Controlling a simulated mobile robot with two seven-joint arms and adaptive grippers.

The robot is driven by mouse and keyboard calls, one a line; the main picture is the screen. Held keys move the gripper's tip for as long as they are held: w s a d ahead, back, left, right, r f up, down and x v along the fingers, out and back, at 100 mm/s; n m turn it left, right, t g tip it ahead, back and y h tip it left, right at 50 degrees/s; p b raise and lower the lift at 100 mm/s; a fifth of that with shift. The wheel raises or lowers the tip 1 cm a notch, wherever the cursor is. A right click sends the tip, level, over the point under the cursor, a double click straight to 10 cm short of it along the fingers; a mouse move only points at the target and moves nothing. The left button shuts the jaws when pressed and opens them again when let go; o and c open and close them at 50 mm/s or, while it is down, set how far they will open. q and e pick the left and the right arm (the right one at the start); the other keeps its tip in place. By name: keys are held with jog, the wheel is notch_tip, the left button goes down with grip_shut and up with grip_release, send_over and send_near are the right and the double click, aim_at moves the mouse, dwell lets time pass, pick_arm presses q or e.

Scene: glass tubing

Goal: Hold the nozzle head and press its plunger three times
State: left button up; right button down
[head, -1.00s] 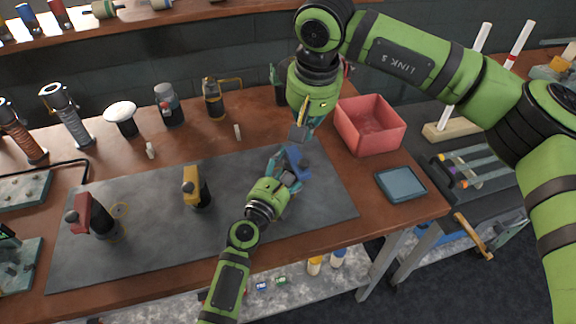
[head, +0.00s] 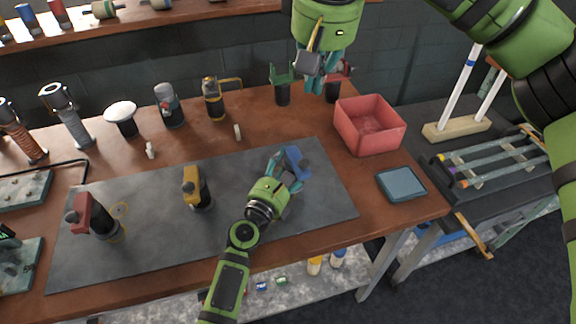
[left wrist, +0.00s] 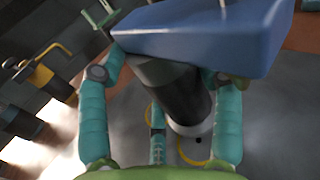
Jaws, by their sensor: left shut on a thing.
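The blue nozzle head (head: 297,158) stands near the right end of the dark mat, its blue top above a dark cylindrical body. My left gripper (head: 286,174) is shut around that body. In the left wrist view the teal fingers flank the dark body (left wrist: 172,90) under the blue top (left wrist: 205,35). I cannot make out the plunger clearly. My right gripper (head: 325,82) hangs in the air, fingers down, up and to the right of the blue head in the picture and apart from it. Whether its fingers are open is unclear.
A yellow head (head: 193,185) and a red head (head: 88,215) stand on the mat (head: 150,240). A green head (head: 282,85) and another red one, partly hidden by my right fingers, stand at the back. A red bin (head: 370,125) and blue-grey pad (head: 400,184) are at the right.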

pick_arm(q)
jog(key=o, duration=1.5)
jog(key=v, duration=1.2)
jog(key=shift+s, duration=0.1)
